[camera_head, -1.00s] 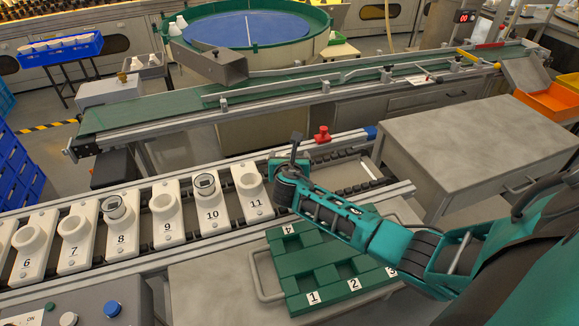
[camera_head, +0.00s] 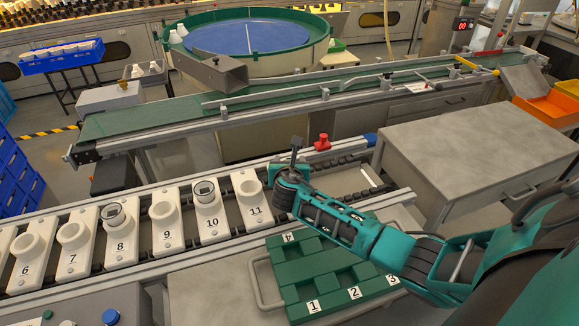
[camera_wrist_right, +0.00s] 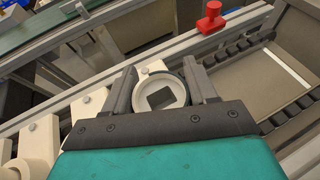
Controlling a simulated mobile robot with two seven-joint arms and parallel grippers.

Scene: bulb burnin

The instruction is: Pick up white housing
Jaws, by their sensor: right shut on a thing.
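A round white housing (camera_wrist_right: 160,92) with a dark square in its face sits between the two fingers of my right gripper (camera_wrist_right: 162,88) in the right wrist view. The fingers are closed on its sides. A white holder (camera_wrist_right: 153,67) shows just behind it; I cannot tell whether the housing is clear of that holder. In the head view my right gripper (camera_head: 287,185) is at the right end of the row of holders, beside holder 11 (camera_head: 251,204), and hides the housing. My left gripper is out of view.
A green tray (camera_head: 322,282) with numbered places lies in front of the row. A red button (camera_head: 322,143) stands behind my gripper. A green conveyor (camera_head: 150,118) runs behind, and a grey cabinet (camera_head: 475,140) stands at right with a clear top.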

